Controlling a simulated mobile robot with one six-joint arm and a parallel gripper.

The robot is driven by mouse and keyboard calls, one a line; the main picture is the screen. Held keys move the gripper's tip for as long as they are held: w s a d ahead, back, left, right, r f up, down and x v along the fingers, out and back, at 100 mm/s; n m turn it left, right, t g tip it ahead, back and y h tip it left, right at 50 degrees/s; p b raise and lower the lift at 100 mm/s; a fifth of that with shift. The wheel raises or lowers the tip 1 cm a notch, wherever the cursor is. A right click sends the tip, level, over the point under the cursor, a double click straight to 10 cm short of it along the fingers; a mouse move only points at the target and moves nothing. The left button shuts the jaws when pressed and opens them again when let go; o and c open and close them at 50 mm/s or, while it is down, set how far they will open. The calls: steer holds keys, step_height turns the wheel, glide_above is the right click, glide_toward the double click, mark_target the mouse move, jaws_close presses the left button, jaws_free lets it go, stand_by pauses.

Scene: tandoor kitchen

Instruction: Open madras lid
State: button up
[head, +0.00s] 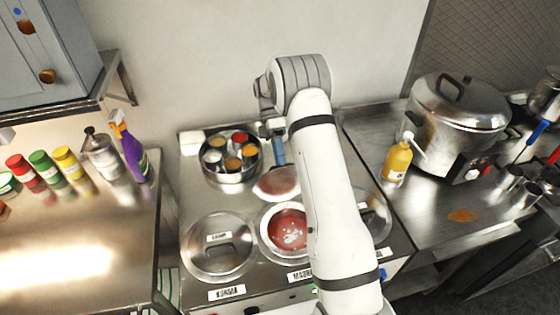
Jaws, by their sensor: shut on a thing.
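The madras pot (265,236) stands open in the middle of the cooker, with red sauce and a pale swirl showing. A label (299,276) in front of it is partly covered by my arm. A round metal lid (275,183) with a reddish sheen is just behind the pot opening, off it. My gripper (279,160) is above this lid, fingers down, and shut on it. The exact grip is too small to see, and my arm hides the lid's right edge. I cannot tell if the lid touches the cooker top.
A lidded korma pot (215,262) is at left, and another lid (376,218) is partly behind my arm. A round spice tin (231,178) stands back left. A yellow bottle (397,163) and a big cooker (458,120) stand right. Bottles line the left counter (60,225).

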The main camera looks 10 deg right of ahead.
steer(key=b+v, duration=0.1)
steer(key=v, duration=0.5)
steer(key=shift+w+r, duration=0.15)
steer(key=shift+r, duration=0.1)
stand_by(0.3)
